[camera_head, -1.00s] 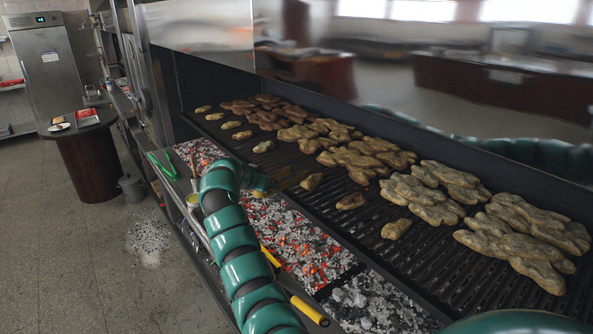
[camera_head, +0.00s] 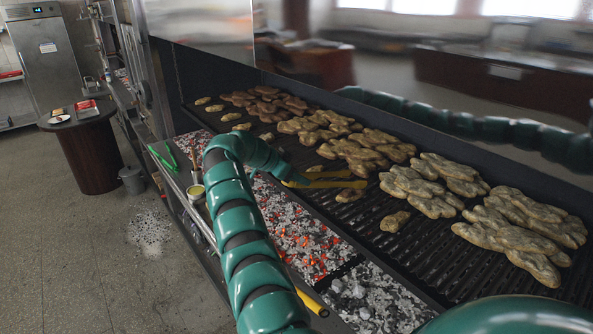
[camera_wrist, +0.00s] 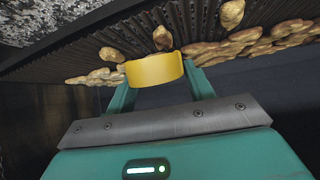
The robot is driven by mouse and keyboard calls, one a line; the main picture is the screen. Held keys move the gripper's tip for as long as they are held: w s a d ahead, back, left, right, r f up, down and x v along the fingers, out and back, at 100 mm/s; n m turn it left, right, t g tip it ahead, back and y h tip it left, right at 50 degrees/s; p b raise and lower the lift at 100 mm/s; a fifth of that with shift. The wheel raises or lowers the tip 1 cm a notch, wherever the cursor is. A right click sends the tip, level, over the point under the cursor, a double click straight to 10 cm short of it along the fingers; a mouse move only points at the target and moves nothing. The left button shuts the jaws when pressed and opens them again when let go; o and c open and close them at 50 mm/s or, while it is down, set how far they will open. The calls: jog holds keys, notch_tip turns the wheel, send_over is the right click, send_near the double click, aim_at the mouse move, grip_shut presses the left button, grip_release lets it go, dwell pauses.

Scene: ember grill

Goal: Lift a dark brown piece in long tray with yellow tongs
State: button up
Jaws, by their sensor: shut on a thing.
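My gripper (camera_head: 281,168) is shut on the yellow tongs (camera_head: 335,184), which reach right over the front part of the grill trough. In the wrist view the tongs' yellow bend (camera_wrist: 155,70) sits between my two green fingers. The long dark tray (camera_head: 415,262) is a grill trough with ribbed bars and many brown pieces. Darker brown pieces (camera_head: 268,100) lie at its far left end. A small piece (camera_head: 350,195) lies right by the tong tips in the picture; I cannot tell whether they touch.
Glowing coals (camera_head: 300,235) lie along the trough's front side. A raised dark wall runs behind the trough. Green tongs (camera_head: 165,160) lie on the narrow ledge. A yellow handle (camera_head: 312,303) sticks out at the front. A round table (camera_head: 85,140) stands far left.

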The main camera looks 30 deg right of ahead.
notch_tip(320, 180, down, 7)
jog(key=b, duration=0.2)
dwell(0.4)
jog(key=shift+r, duration=0.1)
grip_shut()
